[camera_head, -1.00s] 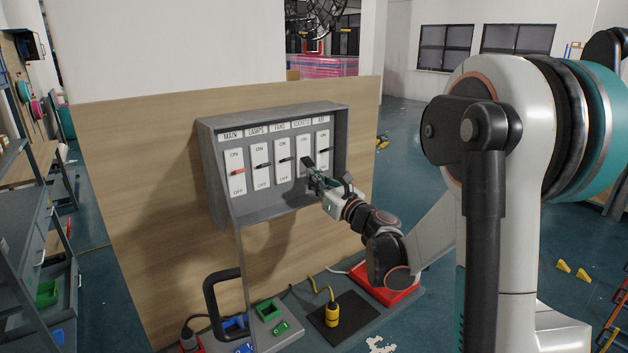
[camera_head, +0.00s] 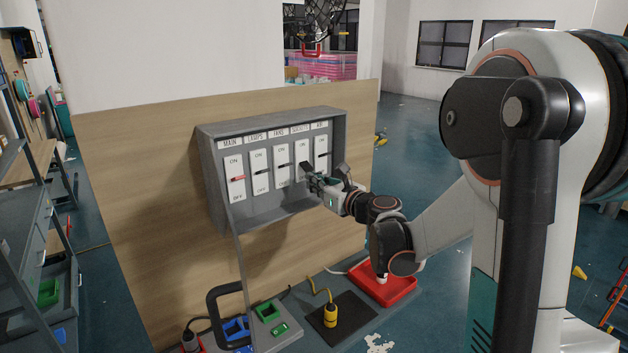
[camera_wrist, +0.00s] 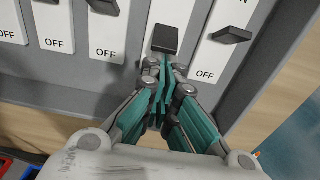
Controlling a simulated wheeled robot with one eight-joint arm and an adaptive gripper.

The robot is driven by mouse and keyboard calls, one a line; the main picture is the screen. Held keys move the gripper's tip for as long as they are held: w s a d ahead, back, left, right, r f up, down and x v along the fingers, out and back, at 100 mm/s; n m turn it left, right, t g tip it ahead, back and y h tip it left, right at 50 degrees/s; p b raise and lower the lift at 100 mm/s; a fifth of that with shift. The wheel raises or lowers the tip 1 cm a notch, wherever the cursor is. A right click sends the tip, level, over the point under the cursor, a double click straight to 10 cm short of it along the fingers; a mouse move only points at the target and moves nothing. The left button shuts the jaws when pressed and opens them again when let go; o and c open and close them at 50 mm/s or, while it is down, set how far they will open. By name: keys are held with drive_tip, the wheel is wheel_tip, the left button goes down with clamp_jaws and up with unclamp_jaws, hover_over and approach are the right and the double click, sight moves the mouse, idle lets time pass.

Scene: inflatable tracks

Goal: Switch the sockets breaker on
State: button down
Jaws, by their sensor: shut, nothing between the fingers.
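The grey breaker box (camera_head: 215,190) hangs on a wooden panel, with a row of white switches labelled MAIN, LAMPS, FANS, SOCKETS and one more. The sockets switch (camera_head: 302,153) is second from the right; my gripper hides its lower part in the head view. In the wrist view its dark lever (camera_wrist: 165,38) sits lower on its plate than the neighbouring levers, towards the OFF end. My gripper (camera_wrist: 163,72) is shut and empty, its fingertips just below that lever; I cannot tell if they touch. My gripper also shows in front of the box in the head view (camera_head: 309,172).
The main switch has a red lever (camera_head: 237,178). The rightmost lever (camera_wrist: 232,35) is close to my fingers. The box's side walls frame the switches. Below are a red tray (camera_head: 395,293), a yellow plug (camera_head: 330,315) and a black handle (camera_head: 222,310).

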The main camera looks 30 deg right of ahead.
sight(311, 170)
drive_tip(key=r+g+p, duration=0.1)
drive_tip(key=g+p, duration=0.1)
drive_tip(key=p, duration=0.1)
drive_tip(key=s+r+g+h+p, duration=0.1)
drive_tip(key=r+g+p, duration=0.1)
drive_tip(key=g+p, duration=0.1)
drive_tip(key=shift+s+d, duration=0.1)
drive_tip(key=shift+s, duration=0.05)
drive_tip(key=shift+r, duration=0.1)
drive_tip(key=shift+r+p, duration=0.55)
drive_tip(key=shift+r, duration=0.2)
